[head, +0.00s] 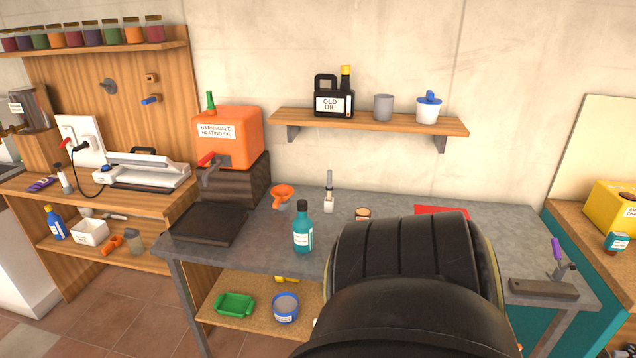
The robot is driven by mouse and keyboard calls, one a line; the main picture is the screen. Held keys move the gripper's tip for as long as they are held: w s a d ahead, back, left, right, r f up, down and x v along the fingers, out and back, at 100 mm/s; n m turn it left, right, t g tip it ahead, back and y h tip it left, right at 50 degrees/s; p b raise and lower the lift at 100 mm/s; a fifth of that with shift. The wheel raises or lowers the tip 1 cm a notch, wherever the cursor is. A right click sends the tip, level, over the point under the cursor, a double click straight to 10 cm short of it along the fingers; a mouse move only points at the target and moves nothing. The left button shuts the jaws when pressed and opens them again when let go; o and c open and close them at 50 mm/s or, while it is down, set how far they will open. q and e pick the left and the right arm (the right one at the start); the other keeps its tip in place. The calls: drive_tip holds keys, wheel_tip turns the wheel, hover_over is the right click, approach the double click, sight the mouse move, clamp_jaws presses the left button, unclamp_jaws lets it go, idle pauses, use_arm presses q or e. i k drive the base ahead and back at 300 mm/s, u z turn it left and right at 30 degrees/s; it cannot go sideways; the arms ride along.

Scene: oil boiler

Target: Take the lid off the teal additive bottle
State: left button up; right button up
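The teal additive bottle (303,233) stands upright on the grey workbench (262,222), left of the middle, with a pale label on its front. Its dark lid (302,206) is on its neck. A large black part of my own arm fills the lower middle right of the head view and hides part of the bench. Neither of my grippers shows in this view, so nothing is seen touching the bottle.
An orange funnel (282,193) and a small white holder (328,204) stand behind the bottle. A dark tray (207,224) lies to its left, below the orange heating-oil canister (228,138). A wall shelf (363,121) hangs above. The bench just around the bottle is clear.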

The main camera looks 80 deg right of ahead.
sight(302, 205)
drive_tip(key=z, duration=2.35)
drive_tip(key=i, duration=0.35)
